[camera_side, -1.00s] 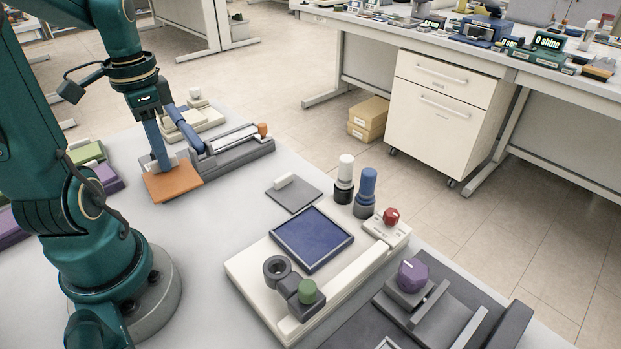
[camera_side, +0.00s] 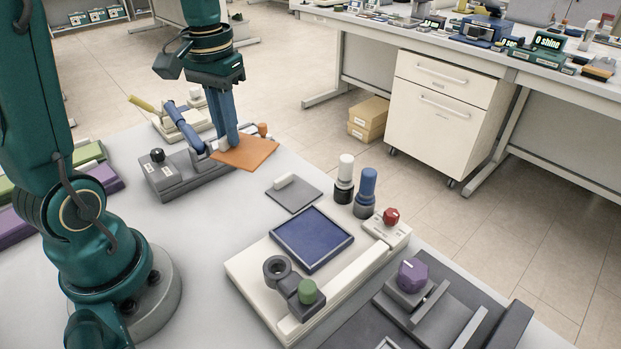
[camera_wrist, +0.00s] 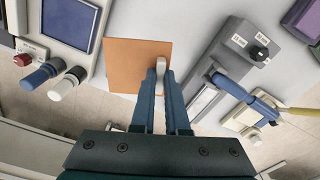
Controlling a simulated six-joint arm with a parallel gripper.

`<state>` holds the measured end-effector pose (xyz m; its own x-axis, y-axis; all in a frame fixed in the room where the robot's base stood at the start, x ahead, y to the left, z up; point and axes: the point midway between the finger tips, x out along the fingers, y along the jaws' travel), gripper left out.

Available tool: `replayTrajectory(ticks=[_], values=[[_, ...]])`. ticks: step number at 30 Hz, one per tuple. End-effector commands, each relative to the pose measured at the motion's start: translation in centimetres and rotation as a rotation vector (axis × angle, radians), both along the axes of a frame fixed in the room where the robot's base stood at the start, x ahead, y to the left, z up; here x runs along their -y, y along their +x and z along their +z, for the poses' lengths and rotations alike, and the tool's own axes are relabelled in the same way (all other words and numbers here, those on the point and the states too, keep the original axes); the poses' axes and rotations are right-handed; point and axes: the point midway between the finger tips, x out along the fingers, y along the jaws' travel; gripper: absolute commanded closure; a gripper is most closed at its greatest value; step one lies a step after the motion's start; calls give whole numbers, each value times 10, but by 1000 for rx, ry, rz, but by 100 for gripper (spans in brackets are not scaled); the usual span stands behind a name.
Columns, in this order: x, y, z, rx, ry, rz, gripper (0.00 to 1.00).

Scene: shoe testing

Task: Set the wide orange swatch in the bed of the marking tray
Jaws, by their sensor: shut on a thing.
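The wide orange swatch (camera_side: 250,152) is a flat square with a pale grip block at one edge. My gripper (camera_side: 224,146) is shut on that block and holds the swatch in the air in front of the grey fixture. The wrist view shows the orange sheet (camera_wrist: 127,65) and the block between my fingertips (camera_wrist: 160,68). A cream tray (camera_side: 246,271) with a dark blue square bed (camera_side: 311,239) stands to the right of and nearer than the swatch in the side view. Its bed is empty and also shows at the upper left of the wrist view (camera_wrist: 68,22).
A grey plate with a white block (camera_side: 294,193) lies between the swatch and the cream tray. White-topped (camera_side: 344,178) and blue (camera_side: 366,191) posts stand behind the tray. The grey fixture (camera_side: 167,180) with a black knob and blue lever is close by my gripper.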

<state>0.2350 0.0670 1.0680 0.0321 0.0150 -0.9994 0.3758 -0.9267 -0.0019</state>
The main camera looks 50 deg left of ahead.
Motion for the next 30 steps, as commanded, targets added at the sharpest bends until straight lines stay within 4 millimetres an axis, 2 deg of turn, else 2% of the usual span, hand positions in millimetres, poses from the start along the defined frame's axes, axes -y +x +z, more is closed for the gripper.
replayTrajectory(ticks=[1,6,12,15,20,30], values=[[16,9,-1,-1,-3,-29,100],[66,28,-3,-6,-8,-116,100],[117,33,-8,-17,-9,-282,100],[132,31,-12,-28,-9,-341,100],[143,27,-13,-35,-9,-384,100],[143,27,-13,-34,-9,-386,100]])
